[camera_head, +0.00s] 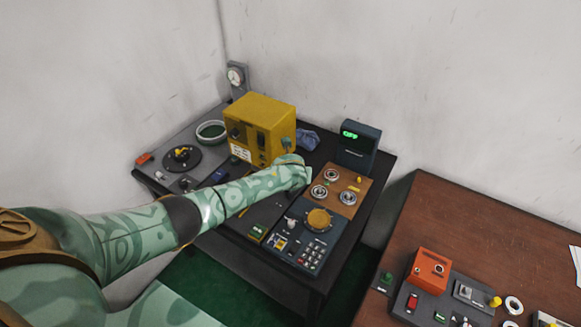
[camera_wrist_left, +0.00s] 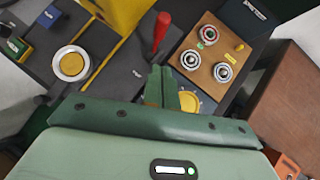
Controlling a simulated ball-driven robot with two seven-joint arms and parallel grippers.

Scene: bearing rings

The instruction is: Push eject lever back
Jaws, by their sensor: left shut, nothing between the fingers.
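A lever with a red handle (camera_wrist_left: 161,28), which looks like the eject lever, stands up from the dark bench in the wrist view. It is between the yellow machine (camera_wrist_left: 121,12) and the wooden board (camera_wrist_left: 208,66). In the head view I cannot make it out; my left arm and hand cover that area. My left gripper (camera_wrist_left: 163,82) is shut and empty, a little below the lever in the wrist view, and appears apart from it. In the head view the gripper (camera_head: 303,174) is over the bench, right of the yellow machine (camera_head: 262,122). My right gripper is not in view.
The wooden board (camera_head: 350,180) holds several metal rings. Behind it stands a dark display (camera_head: 357,145) with green text. In front is a keypad unit (camera_head: 308,240) with a yellow disc. A brown table (camera_head: 455,215) with an orange box (camera_head: 428,269) stands at right.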

